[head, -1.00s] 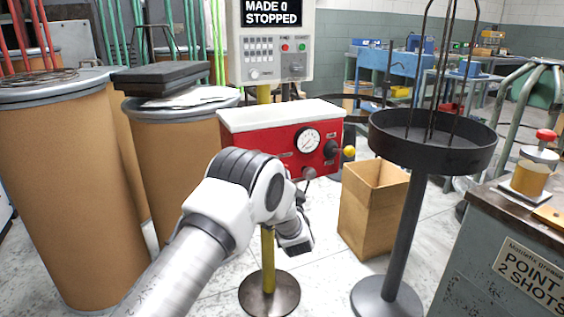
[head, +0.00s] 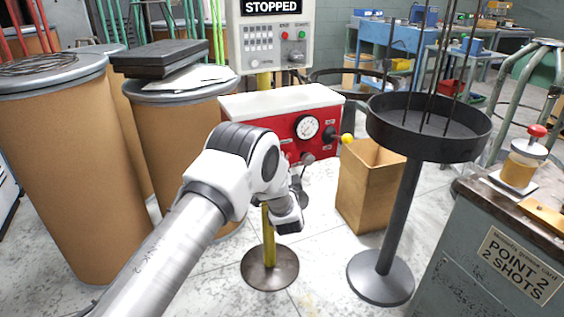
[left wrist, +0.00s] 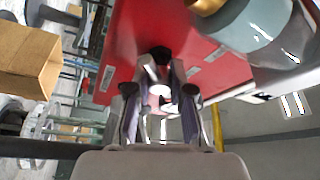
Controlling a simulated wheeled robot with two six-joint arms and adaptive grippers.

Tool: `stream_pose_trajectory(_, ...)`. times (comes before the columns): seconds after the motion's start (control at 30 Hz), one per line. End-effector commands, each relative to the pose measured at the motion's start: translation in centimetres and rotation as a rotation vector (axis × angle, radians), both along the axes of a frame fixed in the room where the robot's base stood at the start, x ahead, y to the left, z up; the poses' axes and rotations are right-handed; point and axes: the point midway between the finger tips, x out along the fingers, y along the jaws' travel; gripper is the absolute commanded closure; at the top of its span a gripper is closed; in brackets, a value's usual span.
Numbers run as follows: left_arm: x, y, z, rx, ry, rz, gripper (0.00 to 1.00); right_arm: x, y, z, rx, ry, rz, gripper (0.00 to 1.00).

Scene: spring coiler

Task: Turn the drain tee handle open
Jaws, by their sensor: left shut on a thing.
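The red unit (head: 284,128) with a white top and round gauge stands on a yellow post. My left arm reaches up to its underside, and my left gripper (head: 290,207) shows below it. In the left wrist view my left gripper (left wrist: 160,85) is shut at the red unit's underside on a small part, which I take as the drain tee handle (left wrist: 160,90). The fingers partly cover it, so its angle is not clear. In the head view my arm hides it. My right gripper is not in view.
A black lever with a yellow ball (head: 347,139) sticks out at the unit's right. A cloudy bowl (left wrist: 255,27) hangs close beside my gripper. A cardboard box (head: 367,190) and a black tray stand (head: 392,230) are at the right; brown drums (head: 60,170) stand left.

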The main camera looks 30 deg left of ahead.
Motion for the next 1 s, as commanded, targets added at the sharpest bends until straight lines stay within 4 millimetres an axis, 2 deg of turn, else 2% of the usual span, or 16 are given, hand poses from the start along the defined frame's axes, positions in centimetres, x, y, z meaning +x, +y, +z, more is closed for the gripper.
stream_pose_trajectory(0.2, 0.0, 0.0, 0.1, 0.001, -0.001, 0.000, 1.00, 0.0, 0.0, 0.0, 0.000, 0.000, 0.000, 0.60)
stream_pose_trajectory(0.23, 0.0, 0.0, 0.1, 0.001, -0.002, 0.000, 0.69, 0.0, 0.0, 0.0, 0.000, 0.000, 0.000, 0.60)
stream_pose_trajectory(0.27, 0.0, 0.0, 0.1, 0.001, -0.001, 0.000, 0.58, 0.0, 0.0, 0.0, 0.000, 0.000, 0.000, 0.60)
stream_pose_trajectory(0.3, 0.0, 0.0, 0.1, 0.000, -0.002, -0.001, 0.53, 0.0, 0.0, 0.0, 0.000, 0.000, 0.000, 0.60)
stream_pose_trajectory(0.67, -0.4, -0.3, -0.1, 0.000, -0.001, -0.001, 0.53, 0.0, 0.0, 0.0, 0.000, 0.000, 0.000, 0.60)
stream_pose_trajectory(0.77, -1.7, -1.2, -0.4, 0.001, 0.003, -0.003, 0.53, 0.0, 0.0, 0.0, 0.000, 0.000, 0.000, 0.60)
stream_pose_trajectory(1.0, -6.8, -4.4, -1.4, 0.002, 0.003, -0.003, 0.53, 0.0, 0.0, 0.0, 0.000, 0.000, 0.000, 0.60)
